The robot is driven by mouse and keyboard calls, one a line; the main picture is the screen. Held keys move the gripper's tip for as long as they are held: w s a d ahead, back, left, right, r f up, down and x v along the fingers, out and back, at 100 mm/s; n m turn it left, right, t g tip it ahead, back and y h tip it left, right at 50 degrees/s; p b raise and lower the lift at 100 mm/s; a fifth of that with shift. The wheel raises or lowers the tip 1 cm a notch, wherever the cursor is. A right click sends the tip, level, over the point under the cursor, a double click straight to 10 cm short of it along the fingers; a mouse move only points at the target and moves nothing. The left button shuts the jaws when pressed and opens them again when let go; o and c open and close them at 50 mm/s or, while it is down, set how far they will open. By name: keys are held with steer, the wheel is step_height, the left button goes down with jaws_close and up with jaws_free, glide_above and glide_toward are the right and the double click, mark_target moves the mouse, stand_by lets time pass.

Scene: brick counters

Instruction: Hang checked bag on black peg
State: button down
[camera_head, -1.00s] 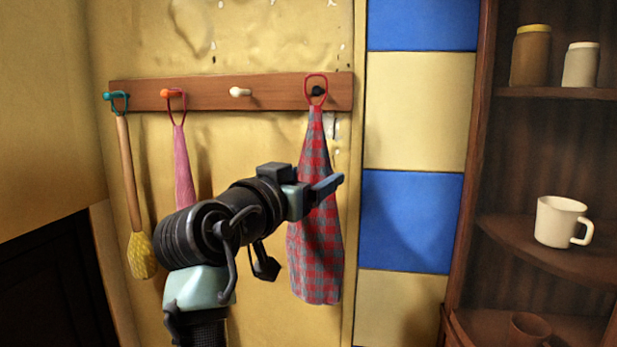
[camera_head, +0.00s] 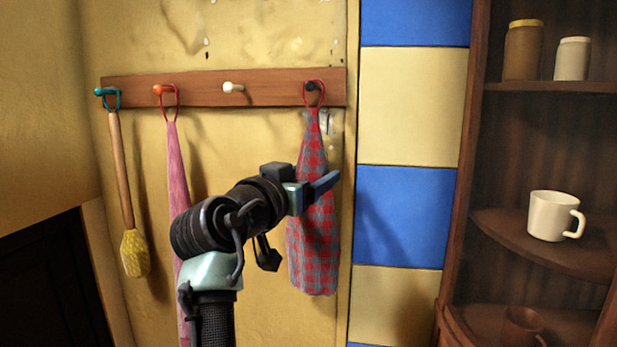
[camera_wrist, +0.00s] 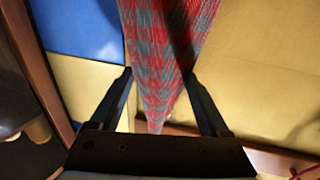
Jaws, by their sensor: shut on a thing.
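The checked bag (camera_head: 312,245) is red and grey with a red loop, and it hangs upright at the right end of the rack. In the head view its loop encircles the black peg (camera_head: 310,86), with the loop's top slightly above the peg. I cannot tell how firmly it rests there. My gripper (camera_head: 322,186) is shut on the bag's upper half, below the loop. In the wrist view the checked cloth (camera_wrist: 165,45) lies between the two fingers (camera_wrist: 159,75). The far finger is partly hidden in the head view.
The wooden rack (camera_head: 275,87) also has a free white peg (camera_head: 233,87). A yellow-headed brush (camera_head: 134,252) hangs on the teal peg and a pink cloth item (camera_head: 178,175) on the orange peg, partly behind my arm. A shelf cabinet with a white mug (camera_head: 553,215) stands right.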

stand_by(0.3)
jaws_free()
steer(key=shift+s+a+f, duration=0.1)
steer(key=shift+s, duration=0.1)
steer(key=b+v, duration=0.7)
steer(key=v, duration=0.5)
steer(key=s+d+r+n+t+y+b, duration=0.2)
steer(key=s+t+y, duration=0.2)
steer(key=s, duration=0.5)
steer(key=s+d+r+n+t+y+b, duration=0.1)
steer(key=s+d+r+n+t+y, duration=0.1)
steer(key=s+t, duration=0.5)
steer(key=s+d+n+y, duration=0.1)
steer(key=s, duration=0.1)
steer(key=shift+s+y+b, duration=0.35)
steer(key=shift+y+b, duration=0.05)
steer(key=shift+r, duration=0.15)
